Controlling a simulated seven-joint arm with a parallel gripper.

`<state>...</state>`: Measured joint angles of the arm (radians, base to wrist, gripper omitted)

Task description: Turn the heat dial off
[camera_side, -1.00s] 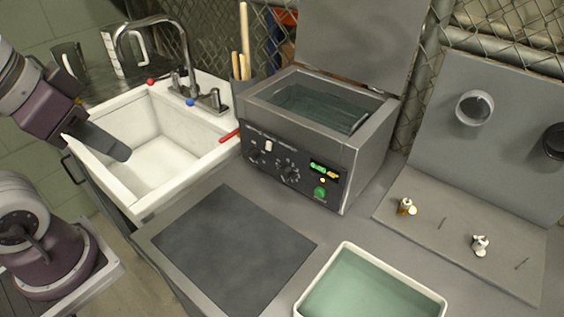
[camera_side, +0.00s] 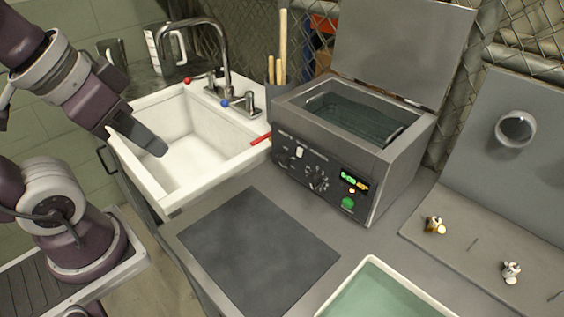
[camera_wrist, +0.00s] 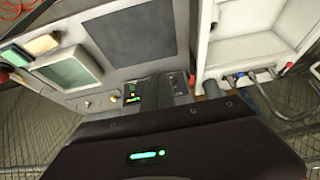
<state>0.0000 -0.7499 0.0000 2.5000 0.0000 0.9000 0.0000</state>
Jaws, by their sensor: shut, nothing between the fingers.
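The grey water bath (camera_side: 345,150) stands on the counter with its lid up and water inside. Its front panel carries two dark dials, a left dial (camera_side: 288,160) and a larger middle dial (camera_side: 317,178). The lettering is too small to tell which is the heat dial. A green-lit display (camera_side: 354,182) and a round green button (camera_side: 347,203) are to their right. My gripper (camera_side: 160,148) is shut and empty, over the sink in the side view, well left of the panel. In the wrist view, the lit panel (camera_wrist: 132,92) shows small and partly hidden behind my gripper.
A white sink (camera_side: 205,150) with a tap (camera_side: 222,50) lies between my gripper and the bath. A red handle (camera_side: 261,139) lies by the sink's right edge. A dark mat (camera_side: 258,250) and green-filled tray (camera_side: 380,295) are in front. The space above the mat is clear.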

